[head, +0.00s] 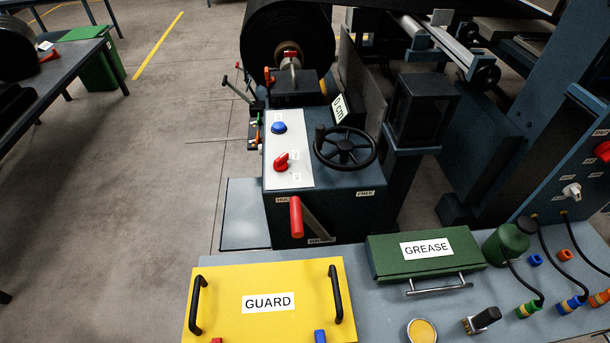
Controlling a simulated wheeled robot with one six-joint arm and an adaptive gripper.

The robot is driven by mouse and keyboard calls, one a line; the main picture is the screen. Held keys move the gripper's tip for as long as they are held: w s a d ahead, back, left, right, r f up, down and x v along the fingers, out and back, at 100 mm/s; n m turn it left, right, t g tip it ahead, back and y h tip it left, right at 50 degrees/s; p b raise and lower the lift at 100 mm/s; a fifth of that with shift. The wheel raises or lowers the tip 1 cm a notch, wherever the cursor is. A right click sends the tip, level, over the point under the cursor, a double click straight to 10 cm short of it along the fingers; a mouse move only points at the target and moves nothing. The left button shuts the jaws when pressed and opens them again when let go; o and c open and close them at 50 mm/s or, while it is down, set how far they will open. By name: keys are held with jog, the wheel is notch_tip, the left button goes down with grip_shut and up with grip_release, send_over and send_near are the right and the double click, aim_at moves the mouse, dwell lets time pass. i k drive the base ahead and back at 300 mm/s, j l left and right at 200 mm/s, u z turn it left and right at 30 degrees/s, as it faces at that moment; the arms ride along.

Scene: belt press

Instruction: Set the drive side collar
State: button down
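A large black belt roll (273,38) hangs at the top centre on a shaft. At its near end a light shaft end (291,62) shows with a red part (290,53) around or beside it; this may be a collar, but it is too small to tell. A red-tipped lever (268,76) stands just left of it. No label in view reads drive side. My gripper does not show in the head view.
A control box (330,210) with a handwheel (345,147), red knob (282,162), blue button (279,127) and red-handled lever (296,216) stands mid-view. The front bench holds a yellow GUARD panel (240,285), green GREASE box (385,262), and hoses. Open floor (150,170) lies left.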

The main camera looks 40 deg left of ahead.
aim_at(285, 63)
jog(key=u, duration=1.15)
